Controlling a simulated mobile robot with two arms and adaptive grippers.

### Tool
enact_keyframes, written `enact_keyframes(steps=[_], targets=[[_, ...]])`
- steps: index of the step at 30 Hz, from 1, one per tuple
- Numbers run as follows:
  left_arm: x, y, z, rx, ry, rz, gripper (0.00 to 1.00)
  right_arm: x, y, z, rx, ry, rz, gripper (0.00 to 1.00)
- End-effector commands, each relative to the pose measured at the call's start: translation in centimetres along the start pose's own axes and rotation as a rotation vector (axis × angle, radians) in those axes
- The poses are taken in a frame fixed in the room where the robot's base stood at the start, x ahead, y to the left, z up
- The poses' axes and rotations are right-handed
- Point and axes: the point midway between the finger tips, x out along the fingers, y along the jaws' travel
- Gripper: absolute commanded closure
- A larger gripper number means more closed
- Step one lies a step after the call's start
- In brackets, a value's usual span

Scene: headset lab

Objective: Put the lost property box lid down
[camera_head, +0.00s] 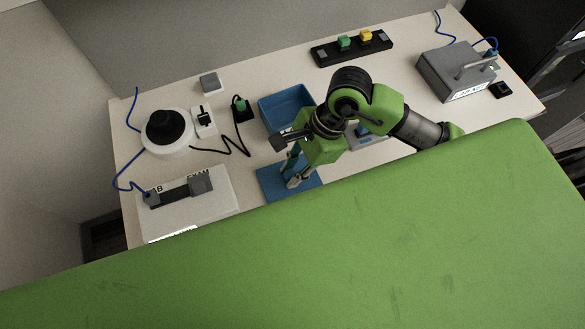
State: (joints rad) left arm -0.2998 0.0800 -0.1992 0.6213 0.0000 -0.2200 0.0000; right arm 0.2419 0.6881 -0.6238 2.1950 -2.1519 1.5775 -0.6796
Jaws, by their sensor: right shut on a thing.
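The lost property box (271,121) is an open blue bin on the table, left of my right arm, which covers part of it. Its lid (269,184) is a flat blue panel just in front of the box, near the table's front edge. My right gripper (293,183) reaches down over the lid and is shut on it. I cannot tell whether the lid touches the table. The lid's lower edge is close to my green body, which hides the front of the table. My left gripper is not in view.
A white panel (215,212) with a black fixture lies left of the lid. Behind it are a white round base with a black top (167,128) and black cables. A black strip with green and yellow blocks (350,48) and a grey handled case (443,76) stand farther back.

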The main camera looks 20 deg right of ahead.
Motion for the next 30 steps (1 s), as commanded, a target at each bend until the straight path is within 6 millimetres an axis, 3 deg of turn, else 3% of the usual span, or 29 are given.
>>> enact_keyframes(steps=[1,2,3,17,30], targets=[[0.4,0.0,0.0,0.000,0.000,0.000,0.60,0.3,0.0,-0.1,-0.001,0.000,-0.001,1.00],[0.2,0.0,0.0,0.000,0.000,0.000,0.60,0.1,0.0,-0.1,0.000,0.000,0.000,0.73],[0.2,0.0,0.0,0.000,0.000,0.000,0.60,0.1,0.0,-0.1,0.000,0.000,0.000,0.64],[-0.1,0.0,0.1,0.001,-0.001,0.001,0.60,-0.5,-0.1,0.0,0.000,0.001,-0.002,0.64],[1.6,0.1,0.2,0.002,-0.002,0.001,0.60,-9.2,-0.2,-0.1,-0.002,0.002,-0.007,0.64]])
